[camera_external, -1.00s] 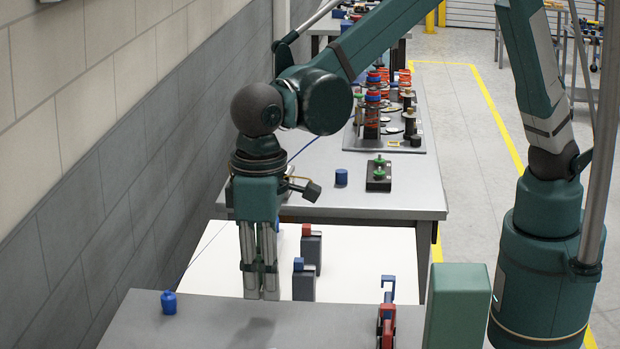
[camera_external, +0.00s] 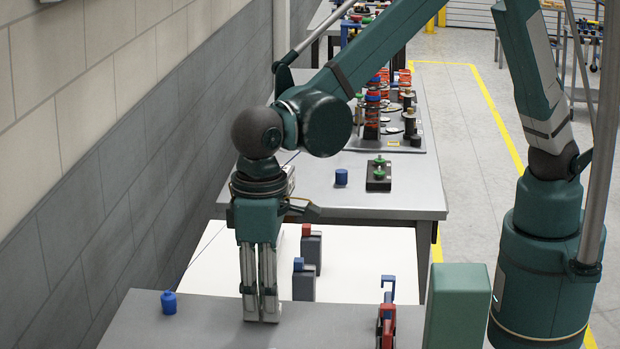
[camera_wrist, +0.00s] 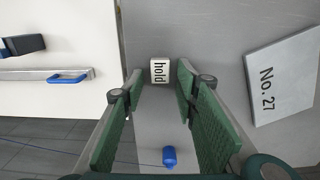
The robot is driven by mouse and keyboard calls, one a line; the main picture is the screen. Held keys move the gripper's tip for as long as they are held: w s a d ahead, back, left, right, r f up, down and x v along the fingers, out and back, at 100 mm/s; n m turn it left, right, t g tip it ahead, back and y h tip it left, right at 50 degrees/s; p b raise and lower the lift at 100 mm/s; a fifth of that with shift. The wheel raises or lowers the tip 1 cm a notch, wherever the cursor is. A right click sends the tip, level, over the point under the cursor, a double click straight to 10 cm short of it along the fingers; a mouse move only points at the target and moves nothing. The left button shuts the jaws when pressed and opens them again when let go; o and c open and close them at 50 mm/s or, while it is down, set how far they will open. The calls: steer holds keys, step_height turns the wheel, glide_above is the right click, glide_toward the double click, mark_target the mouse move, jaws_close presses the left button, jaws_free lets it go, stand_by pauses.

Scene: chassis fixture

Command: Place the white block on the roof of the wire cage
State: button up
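My gripper (camera_external: 262,312) points straight down over the grey front bench, fingers apart. In the wrist view its fingertips (camera_wrist: 159,82) stand on either side of the white block (camera_wrist: 159,71), which carries the word "hold". Gaps show between the block and both fingers, so nothing is held. The block is near the bench edge beside the white surface. I cannot make it out in the external view, where the fingers are in that area. Whether the fingertips touch the bench is unclear. I cannot identify the wire cage in either view.
A blue bottle-shaped piece (camera_external: 168,302) stands left on the grey bench (camera_external: 205,325); a red-and-blue fixture (camera_external: 387,315) and green box (camera_external: 457,305) stand right. Blocks with blue and red tops (camera_external: 304,282) stand behind. A "No. 27" plate (camera_wrist: 283,75) lies beside the gripper.

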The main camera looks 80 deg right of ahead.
steer(key=shift+r, duration=0.2)
step_height(320, 180, up, 12)
stand_by(0.9)
stand_by(0.5)
steer(key=s+d+r+t, duration=0.1)
steer(key=d+r, duration=0.1)
steer(key=d, duration=0.8)
steer(key=s+d+r+t+y, duration=0.1)
steer(key=s+d+r, duration=0.15)
steer(key=d, duration=0.85)
steer(key=s+d+r+t, duration=0.1)
steer(key=d+r, duration=0.2)
steer(key=d, duration=0.7)
steer(key=s+d+f+t, duration=0.2)
steer(key=s+d, duration=0.6)
steer(key=d, duration=0.4)
steer(key=s+d+f+t+h, duration=0.1)
steer(key=s+d+f+t, duration=0.1)
steer(key=s+d+f, duration=0.3)
steer(key=s+d, duration=0.4)
steer(key=d, duration=0.3)
